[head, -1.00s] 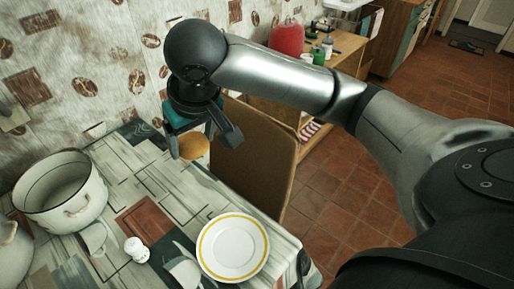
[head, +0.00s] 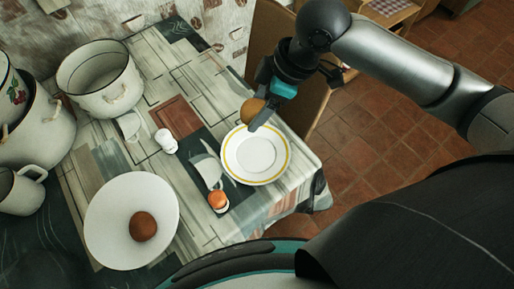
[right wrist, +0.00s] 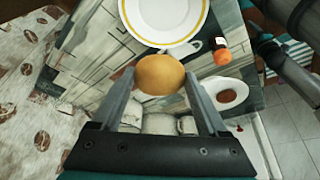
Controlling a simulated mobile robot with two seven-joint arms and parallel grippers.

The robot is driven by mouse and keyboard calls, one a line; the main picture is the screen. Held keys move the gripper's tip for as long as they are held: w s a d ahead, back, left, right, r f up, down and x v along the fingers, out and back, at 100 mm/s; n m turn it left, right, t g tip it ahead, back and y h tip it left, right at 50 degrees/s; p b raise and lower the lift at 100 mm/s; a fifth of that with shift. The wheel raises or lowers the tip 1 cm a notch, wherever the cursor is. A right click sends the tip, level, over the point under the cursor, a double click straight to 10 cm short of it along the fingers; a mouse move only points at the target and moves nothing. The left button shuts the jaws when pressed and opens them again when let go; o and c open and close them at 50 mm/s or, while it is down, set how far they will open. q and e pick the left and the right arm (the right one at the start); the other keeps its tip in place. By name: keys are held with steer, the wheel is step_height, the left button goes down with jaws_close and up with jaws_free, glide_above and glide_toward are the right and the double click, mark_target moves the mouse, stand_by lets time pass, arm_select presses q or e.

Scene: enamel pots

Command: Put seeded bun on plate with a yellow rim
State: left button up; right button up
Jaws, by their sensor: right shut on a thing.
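A golden-tan round bun (head: 252,110) is held between the fingertips of my right gripper (head: 258,116); I cannot make out seeds on it. It also shows between the two fingers in the right wrist view (right wrist: 160,75). The white plate with a yellow rim (head: 256,154) lies on the table near its right edge and is empty. In the head view the bun appears just beyond the plate's far rim; its exact height is hard to tell. In the right wrist view the plate (right wrist: 165,42) is just above the bun. My left gripper is not in view.
A white plate (head: 105,220) with a dark brown bun (head: 143,227) is at the front left. An orange-capped bottle (head: 218,200) and a white shaker (head: 166,140) stand near the rimmed plate. Enamel pots (head: 100,75) and a mug (head: 22,190) stand at left. A chair (head: 268,40) is behind.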

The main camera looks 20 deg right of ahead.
mark_target(253, 154)
step_height(253, 154, down, 18)
steer(key=b, duration=0.5)
steer(key=o, duration=0.9)
steer(key=shift+f, duration=0.1)
steer(key=shift+c, duration=0.2)
steer(key=p+v, duration=0.3)
steer(key=v, duration=0.9)
steer(key=shift+s, duration=0.1)
